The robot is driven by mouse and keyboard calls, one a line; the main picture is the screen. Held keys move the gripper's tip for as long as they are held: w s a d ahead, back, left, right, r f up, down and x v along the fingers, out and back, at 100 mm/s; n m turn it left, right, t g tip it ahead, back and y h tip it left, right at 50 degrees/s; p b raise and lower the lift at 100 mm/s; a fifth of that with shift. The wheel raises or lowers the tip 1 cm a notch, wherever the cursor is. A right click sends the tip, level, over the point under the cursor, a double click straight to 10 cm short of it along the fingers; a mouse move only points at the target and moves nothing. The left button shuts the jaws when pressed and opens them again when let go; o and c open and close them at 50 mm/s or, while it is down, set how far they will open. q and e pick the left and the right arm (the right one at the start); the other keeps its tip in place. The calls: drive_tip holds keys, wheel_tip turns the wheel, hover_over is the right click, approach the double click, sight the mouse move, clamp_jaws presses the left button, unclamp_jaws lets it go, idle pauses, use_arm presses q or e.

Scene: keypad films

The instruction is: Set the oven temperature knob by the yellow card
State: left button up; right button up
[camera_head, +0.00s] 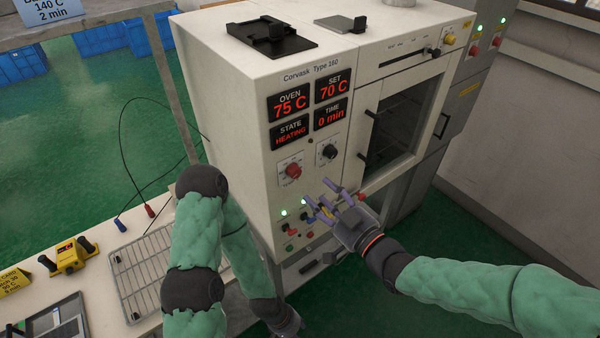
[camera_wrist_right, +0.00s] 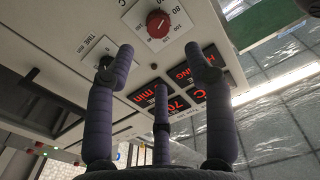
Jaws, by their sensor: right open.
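The oven (camera_head: 245,110) shows OVEN 75 C, SET 70 C, STATE HEATING and TIME 0 min. Its red temperature knob (camera_head: 293,170) sits on a white dial plate, and also shows in the right wrist view (camera_wrist_right: 158,24). The black TIME knob (camera_head: 329,152) is beside it. My right gripper (camera_head: 323,199) is open, in front of the panel below the knobs, touching neither knob visibly. My left gripper (camera_head: 288,324) hangs low at the bottom, its fingers unclear.
A wire rack (camera_head: 125,270) and a yellow device with black handles (camera_head: 68,255) lie on the left bench. Red and blue plugs on leads lie near the rack. A blue card (camera_head: 48,8) reads 140 C, 2 min. Small switches and lamps sit low on the panel.

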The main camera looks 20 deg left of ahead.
sight(297, 172)
drive_tip(key=x, duration=0.9)
drive_tip(key=shift+a, duration=0.1)
